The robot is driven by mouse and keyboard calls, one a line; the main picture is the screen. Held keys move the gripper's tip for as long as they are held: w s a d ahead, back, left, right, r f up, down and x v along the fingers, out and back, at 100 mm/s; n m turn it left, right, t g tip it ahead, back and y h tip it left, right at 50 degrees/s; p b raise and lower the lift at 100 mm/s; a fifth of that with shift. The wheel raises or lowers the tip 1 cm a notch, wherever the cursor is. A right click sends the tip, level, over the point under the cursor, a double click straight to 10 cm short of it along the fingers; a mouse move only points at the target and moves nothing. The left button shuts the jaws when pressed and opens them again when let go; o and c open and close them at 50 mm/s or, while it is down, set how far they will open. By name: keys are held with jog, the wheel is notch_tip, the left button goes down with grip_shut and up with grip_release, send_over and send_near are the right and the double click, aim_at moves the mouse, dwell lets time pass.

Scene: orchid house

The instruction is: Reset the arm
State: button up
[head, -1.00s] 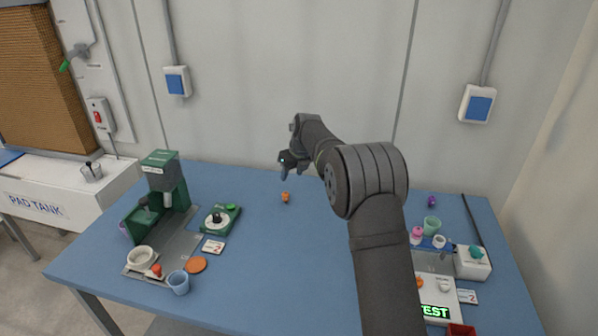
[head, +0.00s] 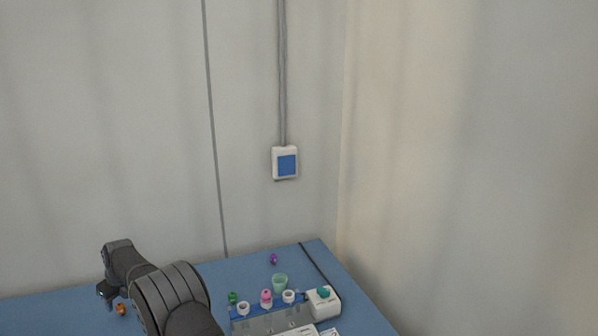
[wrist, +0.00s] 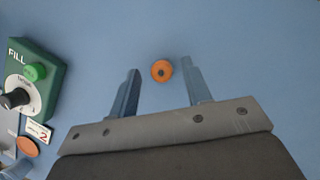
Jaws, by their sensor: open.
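My gripper (wrist: 160,82) is open and empty in the wrist view, its two fingers spread apart above the blue table. A small orange round thing with a dark centre (wrist: 161,71) lies on the table between the fingertips in that picture; the height of the fingers above it is hard to tell. In the head view my gripper (head: 104,291) is at the lower left, small and dark, at the end of my arm. The orange thing (head: 121,309) shows just beside it, on the table.
A green FILL box (wrist: 32,78) with a knob stands at the wrist view's left, near an orange disc (wrist: 27,147). In the head view a green cup (head: 280,282), a purple thing (head: 274,259), a rack (head: 262,323) and a white box (head: 323,302) stand at the table's right.

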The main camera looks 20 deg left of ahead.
jog(key=shift+r, duration=0.65)
